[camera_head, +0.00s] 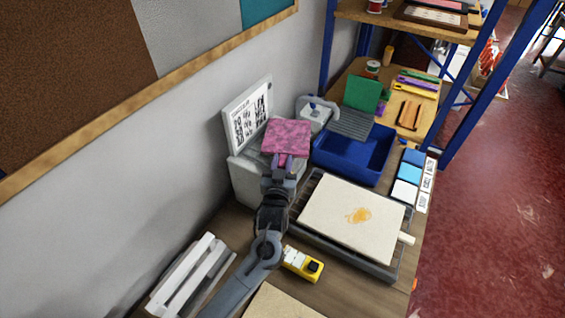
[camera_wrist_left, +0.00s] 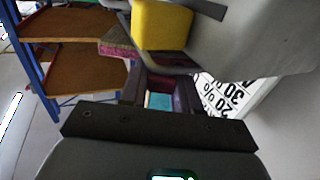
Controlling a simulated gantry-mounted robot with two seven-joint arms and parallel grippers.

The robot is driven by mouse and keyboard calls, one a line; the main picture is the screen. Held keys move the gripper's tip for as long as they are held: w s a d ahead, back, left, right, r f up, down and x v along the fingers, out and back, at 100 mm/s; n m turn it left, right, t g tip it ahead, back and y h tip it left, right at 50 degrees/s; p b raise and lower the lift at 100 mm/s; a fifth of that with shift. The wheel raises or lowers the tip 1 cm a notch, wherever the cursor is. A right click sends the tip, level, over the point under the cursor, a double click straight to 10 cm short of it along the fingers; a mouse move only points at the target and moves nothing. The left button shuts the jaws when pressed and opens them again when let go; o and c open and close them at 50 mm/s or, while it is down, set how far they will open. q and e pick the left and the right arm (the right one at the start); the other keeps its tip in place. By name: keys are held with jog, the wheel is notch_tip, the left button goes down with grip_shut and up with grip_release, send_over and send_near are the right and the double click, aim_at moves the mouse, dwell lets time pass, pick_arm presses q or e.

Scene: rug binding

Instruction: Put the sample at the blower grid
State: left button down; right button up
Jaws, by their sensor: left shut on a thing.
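A pink mottled square sample (camera_head: 287,137) is held by my left gripper (camera_head: 284,163), which is shut on its near edge. It is above a light grey machine (camera_head: 246,178) with a sign board behind it. In the left wrist view the gripper (camera_wrist_left: 168,92) is at the centre, and a pink edge of the sample (camera_wrist_left: 118,40) shows beyond it. I cannot tell surely which part is the blower grid. A grey ridged panel (camera_head: 352,124) leans at the blue bin, and a dark frame (camera_head: 345,250) lies under a beige stained piece. My right gripper is not in view.
A blue bin (camera_head: 340,170) stands right of the sample. The beige piece (camera_head: 340,212) has an orange stain. A yellow device (camera_head: 303,263) and a white slatted rack (camera_head: 190,275) lie nearer. Colour cards (camera_head: 411,172) line the right edge. The wall is close on the left.

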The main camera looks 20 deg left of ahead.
pick_arm(q)
jog(key=c, duration=0.8)
grip_release()
jog(key=v, duration=1.2)
jog(key=shift+r, duration=0.2)
